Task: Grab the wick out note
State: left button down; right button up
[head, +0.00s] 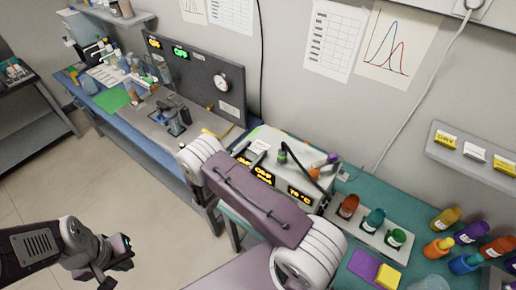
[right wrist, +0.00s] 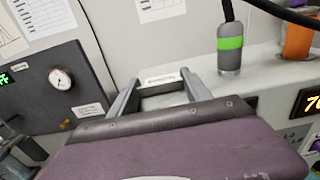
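I cannot make out a note that reads "wick out". On the wall shelf at the right of the head view stand small notes: a yellow one reading DRY (head: 446,138), a white one (head: 475,153) and another yellow one (head: 504,165); the last two are too small to read. In the right wrist view, my right gripper (right wrist: 160,88) has its two grey fingers apart, with a small white label (right wrist: 160,78) beyond them. In the head view my arm mostly hides that gripper. My left gripper (head: 118,264) is over the floor at lower left, its opening unclear.
A white machine (head: 325,180) with lit displays stands beyond my right arm. A tray (head: 368,232) of three bottles, a purple pad (head: 363,264), a yellow pad (head: 388,277) and several loose bottles lie on the teal bench. A green-banded probe (right wrist: 229,45) stands right of the right gripper.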

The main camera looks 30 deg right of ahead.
aim_at(254, 151)
jog(key=shift+c, duration=1.1)
jog(key=shift+r, duration=0.25)
notch_tip(254, 151, up, 4)
jog(key=shift+s+f+b, duration=0.15)
jog(key=shift+b, duration=0.8)
jog(key=s+r+b, duration=0.1)
jog(key=s+r, duration=0.2)
jog(key=s, duration=0.2)
jog(key=s+d+r+b, duration=0.1)
jog(key=s+r, duration=0.2)
jog(key=s, duration=0.3)
jog(key=shift+s+r, duration=0.15)
jog(key=shift+r, duration=0.25)
